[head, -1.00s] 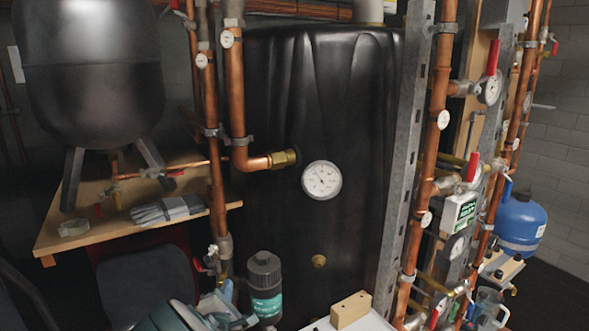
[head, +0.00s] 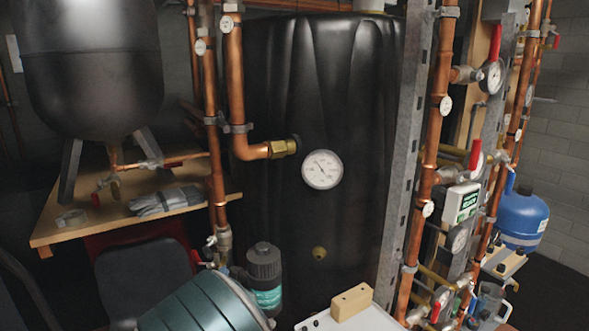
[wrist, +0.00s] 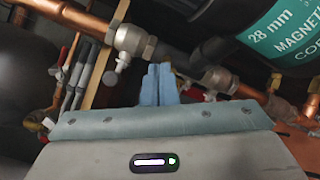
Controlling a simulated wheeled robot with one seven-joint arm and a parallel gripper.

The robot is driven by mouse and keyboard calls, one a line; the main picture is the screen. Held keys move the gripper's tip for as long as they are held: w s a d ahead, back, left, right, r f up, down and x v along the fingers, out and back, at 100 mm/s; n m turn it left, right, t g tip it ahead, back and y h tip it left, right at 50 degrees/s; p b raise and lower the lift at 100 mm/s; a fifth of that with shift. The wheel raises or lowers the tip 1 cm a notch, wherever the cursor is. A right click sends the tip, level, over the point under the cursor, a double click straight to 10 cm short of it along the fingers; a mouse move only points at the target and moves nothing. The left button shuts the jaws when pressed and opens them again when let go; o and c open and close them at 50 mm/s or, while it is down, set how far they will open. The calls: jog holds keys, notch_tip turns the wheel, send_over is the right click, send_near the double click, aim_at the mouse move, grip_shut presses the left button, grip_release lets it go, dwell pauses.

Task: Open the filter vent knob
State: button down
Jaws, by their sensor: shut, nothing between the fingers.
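The filter (head: 264,267) is a dark canister with a ribbed cap and a teal label. It stands low in the head view, in front of the black tank. In the wrist view its black body and teal label (wrist: 285,35) fill the upper right, turned on a slant. I cannot pick out the vent knob with certainty. My teal arm link hides the fingers in the head view.
Copper pipes (head: 216,150) rise left of the filter. A wooden shelf (head: 110,226) is at left, and the black tank (head: 330,110) stands behind. A white surface with a wooden block (head: 352,302) lies to the right. Crowded valves and gauges line the right side.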

jog(key=shift+a+r, duration=0.1)
dwell(0.7)
jog(key=s+b, duration=0.1)
jog(key=s, duration=0.5)
jog(key=shift+d+r+b, duration=0.25)
jog(key=shift+d+b, duration=0.05)
jog(key=shift+b, duration=0.05)
